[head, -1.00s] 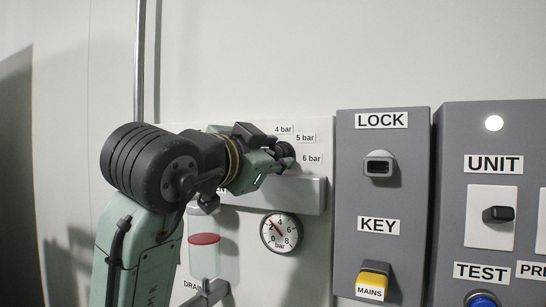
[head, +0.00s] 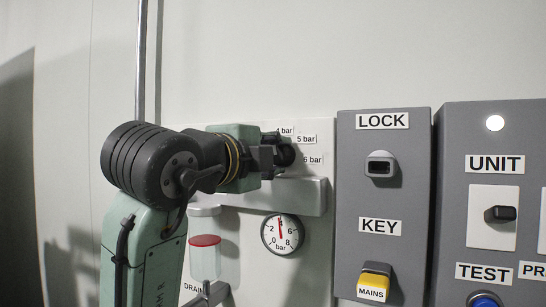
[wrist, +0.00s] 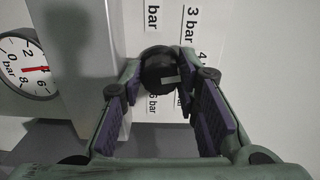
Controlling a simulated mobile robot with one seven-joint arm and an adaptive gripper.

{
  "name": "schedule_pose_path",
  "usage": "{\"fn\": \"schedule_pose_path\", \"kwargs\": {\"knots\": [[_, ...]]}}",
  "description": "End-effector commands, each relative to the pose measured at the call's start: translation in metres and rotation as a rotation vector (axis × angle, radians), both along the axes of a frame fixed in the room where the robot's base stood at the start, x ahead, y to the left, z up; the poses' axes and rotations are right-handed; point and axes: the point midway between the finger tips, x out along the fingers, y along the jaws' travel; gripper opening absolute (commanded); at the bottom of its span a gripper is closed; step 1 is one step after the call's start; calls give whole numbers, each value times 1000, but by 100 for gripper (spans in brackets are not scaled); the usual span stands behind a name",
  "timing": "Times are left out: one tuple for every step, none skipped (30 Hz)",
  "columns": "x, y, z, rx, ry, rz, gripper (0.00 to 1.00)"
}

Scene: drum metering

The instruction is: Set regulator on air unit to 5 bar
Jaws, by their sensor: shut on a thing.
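The regulator knob (head: 287,155) is a round black knob on the white panel of the air unit, beside labels for 4, 5 and 6 bar. In the wrist view the black knob (wrist: 158,68) sits between my fingertips, with a pale mark on its face. My gripper (head: 273,157) is shut on the knob; its purple-padded fingers show in the wrist view (wrist: 160,78). The gauge (head: 282,234) below has its red needle close to upright, near 4 bar. The 5 bar label (head: 306,139) is right of the knob. Which label the mark meets is unclear.
A grey bar (head: 300,194) juts out just below the knob. A clear bowl with a red band (head: 205,241) hangs lower left. To the right stand a grey LOCK and KEY box (head: 408,210) and a UNIT and TEST box (head: 455,130).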

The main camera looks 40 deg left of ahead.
Motion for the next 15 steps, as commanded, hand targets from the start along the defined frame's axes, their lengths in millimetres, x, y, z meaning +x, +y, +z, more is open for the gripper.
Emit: {"fn": "schedule_pose_path", "kwargs": {"knots": [[0,0,0,42,9,0,1],[0,0,0,70,16,0,1],[0,0,1,107,25,0,1],[0,0,1,134,31,0,1],[0,0,1,163,38,0,1],[0,0,1,200,47,0,1],[0,0,1,228,54,1,1],[0,0,1,255,60,1,1],[0,0,1,292,69,1,1],[0,0,1,319,76,1,1],[0,0,1,347,83,1,1],[0,0,1,384,91,1,1],[0,0,1,412,97,1,1],[0,0,1,440,104,1,1],[0,0,2,477,113,1,1]]}}
